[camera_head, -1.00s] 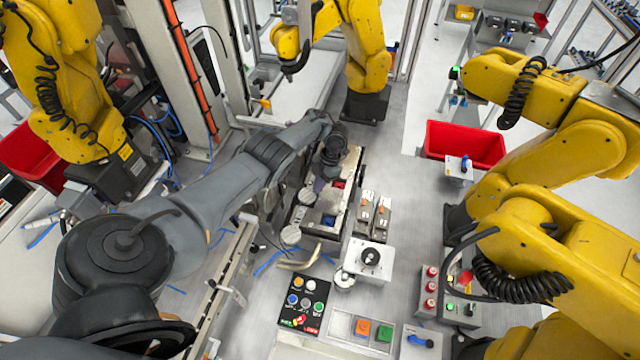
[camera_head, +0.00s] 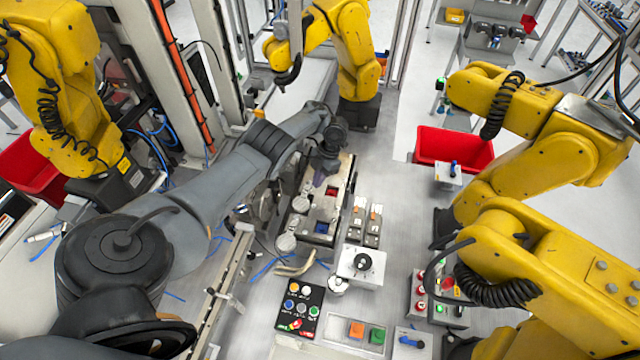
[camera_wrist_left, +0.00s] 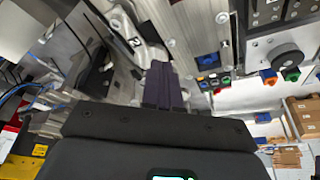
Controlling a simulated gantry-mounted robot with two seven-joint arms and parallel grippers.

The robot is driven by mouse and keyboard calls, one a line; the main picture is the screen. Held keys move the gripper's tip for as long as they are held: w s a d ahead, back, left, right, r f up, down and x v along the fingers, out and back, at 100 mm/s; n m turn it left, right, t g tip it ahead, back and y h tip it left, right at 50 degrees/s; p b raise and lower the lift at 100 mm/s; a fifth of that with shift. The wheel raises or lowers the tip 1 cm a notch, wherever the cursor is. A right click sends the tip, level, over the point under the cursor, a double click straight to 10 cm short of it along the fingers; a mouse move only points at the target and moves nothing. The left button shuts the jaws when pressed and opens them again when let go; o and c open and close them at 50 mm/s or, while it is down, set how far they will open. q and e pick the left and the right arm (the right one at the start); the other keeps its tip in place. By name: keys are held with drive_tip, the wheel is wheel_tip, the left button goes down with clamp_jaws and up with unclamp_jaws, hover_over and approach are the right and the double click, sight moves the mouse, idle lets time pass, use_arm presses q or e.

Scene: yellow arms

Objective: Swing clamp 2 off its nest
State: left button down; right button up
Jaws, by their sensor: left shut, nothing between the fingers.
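Clamp 2 (camera_wrist_left: 135,42) is a silver metal lever marked with a 2, at the upper left of the left wrist view. The fixture block (camera_head: 343,172) stands mid-picture in the head view, with a red part (camera_head: 331,192) and a blue part (camera_head: 321,228) in it. My left gripper (camera_head: 319,180) is over its far half. Its dark purple fingers (camera_wrist_left: 161,68) are shut and empty, close beside the clamp's lower end. I cannot tell whether they touch it. My arm hides part of the fixture's left side. My right gripper is not in view.
A switch box (camera_head: 362,262), a button panel (camera_head: 299,307) and two grey modules (camera_head: 365,222) stand near the fixture. Yellow robot arms (camera_head: 550,140) stand around the table. A red bin (camera_head: 453,148) is at the right. Table right of the modules is clear.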

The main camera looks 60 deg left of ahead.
use_arm(q)
drive_tip(key=shift+p+v, duration=0.65)
drive_tip(key=shift+v, duration=0.95)
drive_tip(key=shift+d, duration=0.1)
